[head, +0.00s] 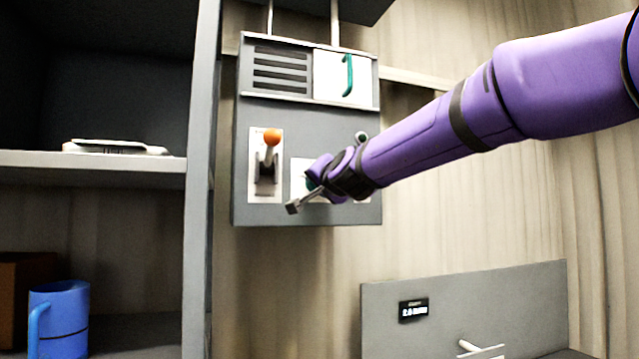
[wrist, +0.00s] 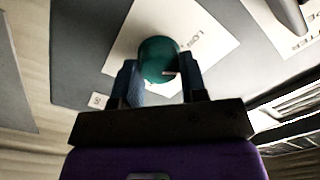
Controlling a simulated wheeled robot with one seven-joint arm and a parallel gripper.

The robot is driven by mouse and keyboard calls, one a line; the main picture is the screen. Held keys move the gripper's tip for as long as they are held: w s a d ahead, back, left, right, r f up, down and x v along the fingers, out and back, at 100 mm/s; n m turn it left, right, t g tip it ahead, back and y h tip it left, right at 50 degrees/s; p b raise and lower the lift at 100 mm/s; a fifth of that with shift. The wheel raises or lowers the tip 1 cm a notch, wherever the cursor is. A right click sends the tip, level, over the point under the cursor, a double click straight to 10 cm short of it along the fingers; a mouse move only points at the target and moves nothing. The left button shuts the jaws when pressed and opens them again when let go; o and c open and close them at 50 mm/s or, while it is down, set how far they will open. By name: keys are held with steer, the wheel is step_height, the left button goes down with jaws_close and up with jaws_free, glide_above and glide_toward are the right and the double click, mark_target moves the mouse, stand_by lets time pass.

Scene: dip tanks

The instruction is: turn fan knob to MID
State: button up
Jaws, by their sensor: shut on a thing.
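The fan knob (wrist: 158,57) is round and teal, on a white plate (wrist: 205,42) with small lettering. A short pale mark shows on the knob near the right finger; the lettering is too small to read surely. My gripper (wrist: 160,76) is shut on the knob, one finger on each side. In the head view my gripper (head: 326,178) is at the lower middle of the grey wall panel (head: 243,190), and it hides most of the knob and its plate.
Left of my gripper, a lever with an orange ball (head: 272,136) stands out from the panel. A teal handle (head: 348,75) is on a white door above. Shelves at left hold a blue mug (head: 62,318). A grey board with a small display (head: 413,310) is below right.

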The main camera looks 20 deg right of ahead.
steer(key=m, duration=0.5)
steer(key=shift+f+m, duration=0.15)
steer(key=shift+m, duration=0.25)
stand_by(0.4)
steer(key=o, duration=0.9)
steer(key=s, duration=1)
steer(key=shift+s+d+f, duration=0.1)
steer(key=shift+s, duration=0.3)
